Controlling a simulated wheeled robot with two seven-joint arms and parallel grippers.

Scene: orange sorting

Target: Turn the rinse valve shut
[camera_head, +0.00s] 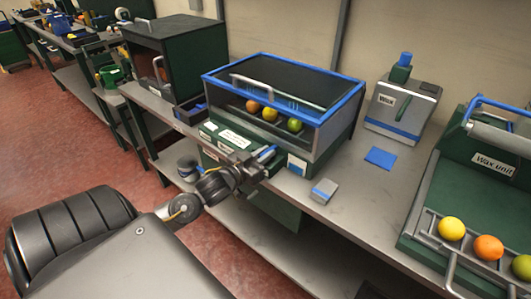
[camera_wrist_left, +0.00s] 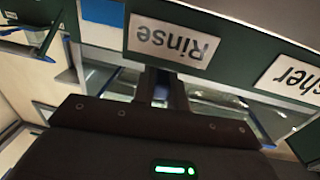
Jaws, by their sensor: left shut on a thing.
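The washer (camera_head: 335,125) is a glass-sided tank with a blue rim on a green base, on the grey bench. The rinse valve (camera_head: 267,152) shows as a small blue lever at the front of the base. My left gripper (camera_head: 255,162) is at this front face, shut on the valve lever and hiding part of it. In the left wrist view the Rinse label (camera_wrist_left: 172,42) appears upside down just beyond my fingers (camera_wrist_left: 160,88); the grip itself is mostly hidden there. My right gripper is not in view.
Oranges, yellow and green fruit (camera_head: 274,114) are inside the washer. A grey block (camera_head: 323,191) and a blue pad (camera_head: 380,157) lie on the bench (camera_head: 345,215). A wax bottle box (camera_head: 400,108) and the wax unit (camera_head: 490,160) are right. A dark green cabinet (camera_head: 180,60) stands left.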

